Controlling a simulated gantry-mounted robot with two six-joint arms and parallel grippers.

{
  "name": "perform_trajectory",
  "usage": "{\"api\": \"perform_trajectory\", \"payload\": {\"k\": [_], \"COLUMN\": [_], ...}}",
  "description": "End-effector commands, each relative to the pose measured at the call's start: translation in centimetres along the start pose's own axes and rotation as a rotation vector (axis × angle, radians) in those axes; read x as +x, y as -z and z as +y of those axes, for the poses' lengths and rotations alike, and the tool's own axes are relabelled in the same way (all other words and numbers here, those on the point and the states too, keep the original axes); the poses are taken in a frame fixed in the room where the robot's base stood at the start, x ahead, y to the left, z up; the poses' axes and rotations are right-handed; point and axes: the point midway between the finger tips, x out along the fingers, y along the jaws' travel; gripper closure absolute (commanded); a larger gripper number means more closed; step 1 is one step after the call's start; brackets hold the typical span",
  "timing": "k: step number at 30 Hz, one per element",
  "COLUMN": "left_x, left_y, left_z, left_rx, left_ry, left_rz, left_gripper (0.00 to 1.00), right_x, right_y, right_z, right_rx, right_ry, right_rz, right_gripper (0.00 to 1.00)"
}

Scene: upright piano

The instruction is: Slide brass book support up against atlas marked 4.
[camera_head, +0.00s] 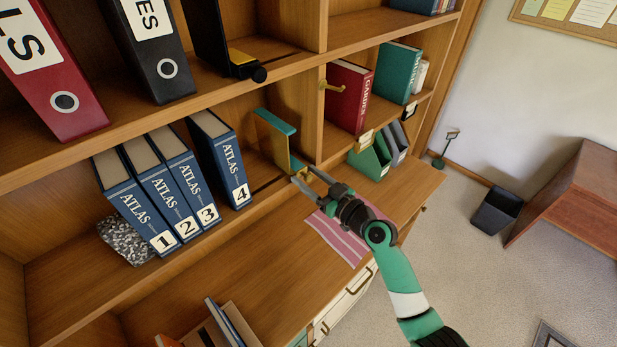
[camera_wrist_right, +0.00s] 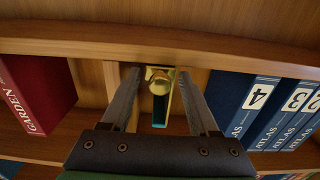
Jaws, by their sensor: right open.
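The brass book support (camera_head: 270,143), a brass plate with a teal top edge, stands on the middle shelf right of the atlas marked 4 (camera_head: 222,155), with a clear gap between them. Its brass knob (camera_wrist_right: 160,80) faces the front in the right wrist view. My right gripper (camera_head: 303,174) is open at the shelf front, with its fingers on either side of the knob; I cannot tell if they touch it. Atlases 1 (camera_head: 135,205), 2 (camera_head: 165,190) and 3 (camera_head: 190,175) stand left of atlas 4, which has a gap on its left. My left gripper is not in view.
A wooden upright divider (camera_head: 309,110) stands right of the support, with the red GARDEN book (camera_head: 348,95) beyond it. A speckled block (camera_head: 122,243) is left of atlas 1. Binders and a black support (camera_head: 222,40) occupy the shelf above. A striped cloth (camera_head: 340,238) lies below.

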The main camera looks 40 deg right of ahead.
Motion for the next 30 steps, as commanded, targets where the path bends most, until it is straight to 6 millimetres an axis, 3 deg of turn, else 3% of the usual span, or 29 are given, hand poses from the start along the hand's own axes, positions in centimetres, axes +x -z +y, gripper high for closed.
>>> {"api": "perform_trajectory", "payload": {"k": [7,18,30], "left_x": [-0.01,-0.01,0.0], "left_y": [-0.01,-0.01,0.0], "left_z": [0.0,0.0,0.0], "left_rx": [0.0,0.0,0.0], "left_ry": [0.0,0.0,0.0], "left_rz": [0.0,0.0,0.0], "left_gripper": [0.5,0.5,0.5], "right_x": [0.14,0.11,0.11], "right_y": [-0.03,-0.01,0.01], "right_z": [-0.01,0.0,0.0], "right_rx": [0.001,0.001,0.001], "right_ry": [0.0,0.0,0.0], "right_rz": [0.0,0.0,0.0], "right_gripper": [0.39,1.0,1.0]}}
